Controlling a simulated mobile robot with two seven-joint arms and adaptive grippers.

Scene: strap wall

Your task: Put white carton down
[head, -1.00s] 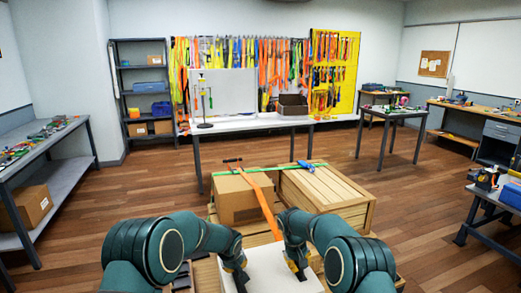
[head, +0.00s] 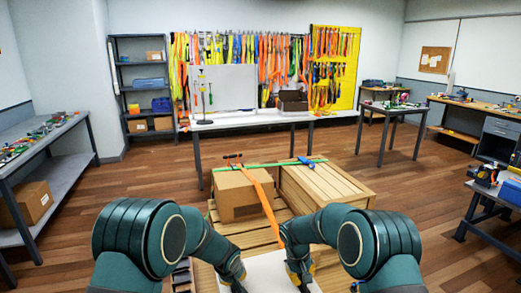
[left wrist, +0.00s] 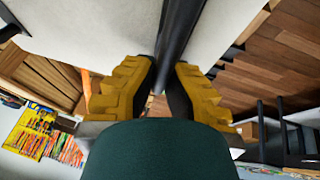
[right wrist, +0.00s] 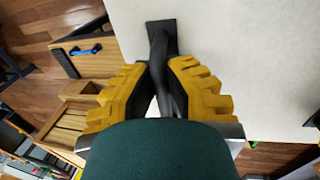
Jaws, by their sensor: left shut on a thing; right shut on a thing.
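The white carton (head: 268,272) is at the bottom edge of the head view, between my two grippers and only partly seen. It is in front of the brown box on the pallet. My left gripper (head: 240,282) is shut on a black handle (left wrist: 178,35) of the carton. My right gripper (head: 300,279) is shut on another black handle (right wrist: 160,45), whose flat base sits on the white face. The carton's white surface also shows in the left wrist view (left wrist: 90,25) and the right wrist view (right wrist: 235,60). Its underside is hidden, so I cannot tell whether it touches the pallet.
A brown cardboard box (head: 238,198) and a slatted wooden crate (head: 330,188) stand on the wooden pallet (head: 228,233). An orange strap (head: 262,192) and a green strap (head: 284,163) lie across them. Open floor surrounds the pallet; a workbench (head: 250,121) stands behind.

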